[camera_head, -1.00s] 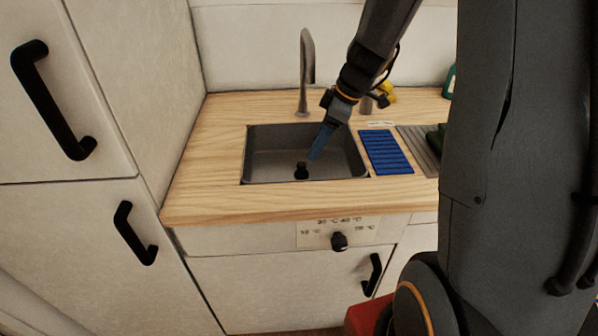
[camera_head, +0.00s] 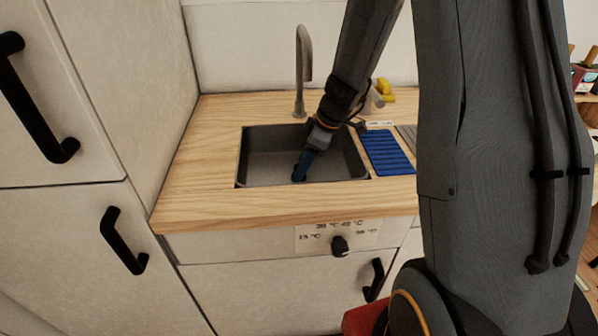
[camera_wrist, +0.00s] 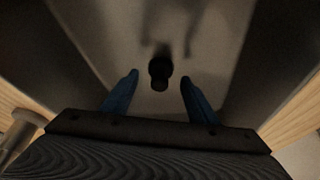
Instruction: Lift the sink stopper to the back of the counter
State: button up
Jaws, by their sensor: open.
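The sink stopper (camera_wrist: 160,72) is a small dark round piece on the floor of the grey sink (camera_head: 262,160). In the wrist view it lies just beyond and between my two blue fingertips, with a dark shadow behind it. My gripper (camera_wrist: 158,88) is open, its fingers spread on either side with nothing between them. In the head view my gripper (camera_head: 301,172) reaches down into the sink, and the stopper is mostly hidden at the fingertips. The wooden counter (camera_head: 215,112) has a clear strip at the back left of the sink.
A tall tap (camera_head: 301,70) stands behind the sink. A blue ribbed mat (camera_head: 388,152) lies to its right, with a yellow object (camera_head: 386,90) behind. A black knob (camera_head: 339,246) is on the front panel. A tall cabinet (camera_head: 110,90) bounds the left.

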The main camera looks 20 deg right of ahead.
jog(key=shift+x, duration=0.95)
jog(key=c, duration=1.1)
jog(key=shift+c, duration=0.2)
jog(key=shift+r, duration=0.15)
